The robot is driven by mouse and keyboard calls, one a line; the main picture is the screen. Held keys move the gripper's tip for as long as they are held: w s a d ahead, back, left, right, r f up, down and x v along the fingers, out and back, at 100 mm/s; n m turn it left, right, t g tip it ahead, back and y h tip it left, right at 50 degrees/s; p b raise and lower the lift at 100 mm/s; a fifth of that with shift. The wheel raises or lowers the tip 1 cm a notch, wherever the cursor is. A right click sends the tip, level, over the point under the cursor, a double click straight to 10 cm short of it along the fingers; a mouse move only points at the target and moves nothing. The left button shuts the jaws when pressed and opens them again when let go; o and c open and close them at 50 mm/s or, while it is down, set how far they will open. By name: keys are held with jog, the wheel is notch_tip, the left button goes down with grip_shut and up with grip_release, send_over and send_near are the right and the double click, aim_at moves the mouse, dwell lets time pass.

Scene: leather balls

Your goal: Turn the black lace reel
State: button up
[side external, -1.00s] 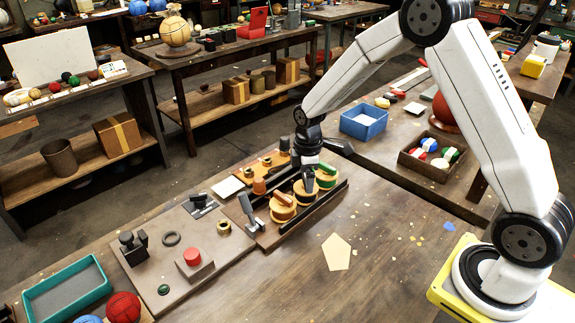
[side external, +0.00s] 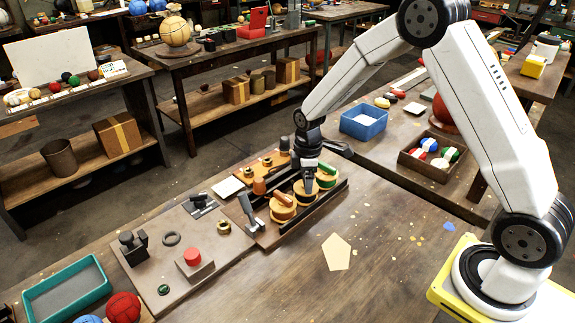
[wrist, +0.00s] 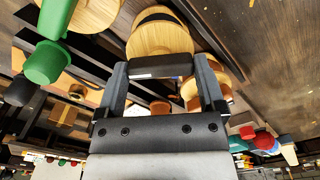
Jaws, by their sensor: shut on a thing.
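The black lace reel is a pale wooden disc with black lace; in the side view (side external: 304,193) it is the middle of three reels in a dark rack. In the wrist view the wooden disc of the black lace reel (wrist: 160,38) lies just beyond my fingertips. My gripper (side external: 308,187) points down over it. In the wrist view my gripper (wrist: 160,75) has its two fingers on either side of the reel's black handle (wrist: 160,66), shut on it. My wrist and fingers hide part of the reel in the side view.
An orange-handled reel (side external: 283,207) and a green-handled reel (side external: 326,177) stand close on either side. Dark rails (side external: 318,208) border the row. A small lever (side external: 250,212) stands at the left end.

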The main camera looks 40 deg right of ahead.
jog(key=m, duration=0.5)
jog(key=shift+m, duration=0.3)
jog(key=m, duration=0.6)
dwell(0.5)
jog(key=o, duration=1)
jog(key=shift+c, duration=0.2)
jog(key=shift+r, duration=0.2)
jog(key=shift+r, duration=3.8)
jog(key=shift+s, duration=0.15)
